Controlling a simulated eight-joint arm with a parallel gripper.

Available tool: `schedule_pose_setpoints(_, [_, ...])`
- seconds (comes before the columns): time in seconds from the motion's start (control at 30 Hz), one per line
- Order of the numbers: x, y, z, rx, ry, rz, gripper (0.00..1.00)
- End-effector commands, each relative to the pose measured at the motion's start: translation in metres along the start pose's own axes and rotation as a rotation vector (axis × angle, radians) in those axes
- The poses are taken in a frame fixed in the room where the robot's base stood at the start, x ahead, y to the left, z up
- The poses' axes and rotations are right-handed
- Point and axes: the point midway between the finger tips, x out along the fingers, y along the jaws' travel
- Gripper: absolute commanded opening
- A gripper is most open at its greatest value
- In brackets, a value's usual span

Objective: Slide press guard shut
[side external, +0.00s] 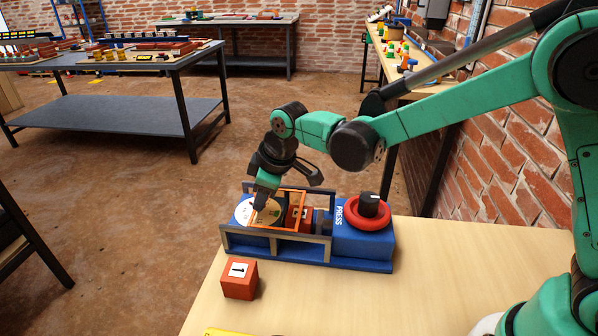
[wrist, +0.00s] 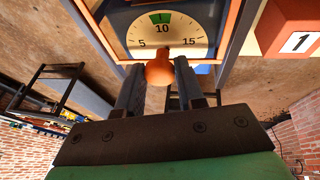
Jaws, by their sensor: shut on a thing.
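The blue press (side external: 362,246) lies near the left edge of the wooden table. Its orange-framed guard (side external: 292,188) stands over the left and middle part of the press. My gripper (side external: 261,206) reaches down at the guard's left end. A red block (side external: 293,213) sits inside the press behind the frame. My fingers hide the knob in the side view.
A red cube marked 1 (side external: 239,281) stands on the table (side external: 420,290) in front of the press. A red ring with a black knob (side external: 369,206) tops the press's right end. A yellow item shows at the front edge. The table right of the press is clear.

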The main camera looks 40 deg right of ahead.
Motion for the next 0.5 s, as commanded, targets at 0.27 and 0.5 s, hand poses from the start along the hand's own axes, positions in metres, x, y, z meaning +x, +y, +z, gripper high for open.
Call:
schedule_pose_setpoints(0.27, [-0.004,0.004,0.01,0.003,0.0,0.012,0.0])
schedule_pose_setpoints(0.5, [-0.006,0.004,0.018,0.003,0.0,0.012,0.0])
